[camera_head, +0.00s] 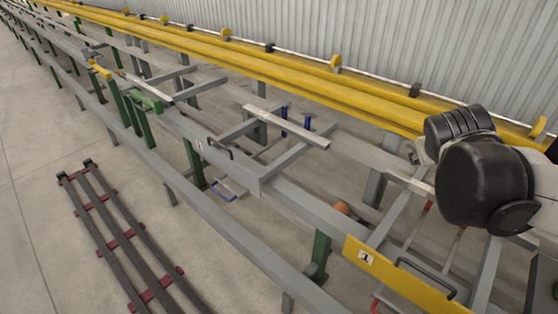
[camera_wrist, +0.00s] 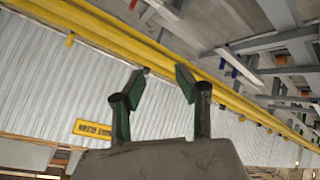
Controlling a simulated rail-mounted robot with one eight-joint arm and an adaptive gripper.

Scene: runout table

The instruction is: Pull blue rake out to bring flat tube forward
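A pale flat tube (camera_head: 285,126) lies across the grey bars of the runout table, in the middle of the head view. Two blue upright prongs (camera_head: 284,119), seemingly of the blue rake, stand just behind it. A blue-edged handle (camera_head: 222,190) hangs below the front rail, and I cannot tell for sure that it belongs to the same rake. My gripper (camera_wrist: 163,76) shows in the wrist view with its two dark green fingers apart and nothing between them. It points towards the yellow beam and wall, away from the rake. In the head view my gripper is hidden.
A long yellow beam (camera_head: 260,68) runs along the back before a corrugated wall (camera_head: 300,28). A yellow plate (camera_head: 400,278) marked 1 is on the front rail. Green parts (camera_head: 147,103) are at left, and a dark rack (camera_head: 115,235) lies on the open floor.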

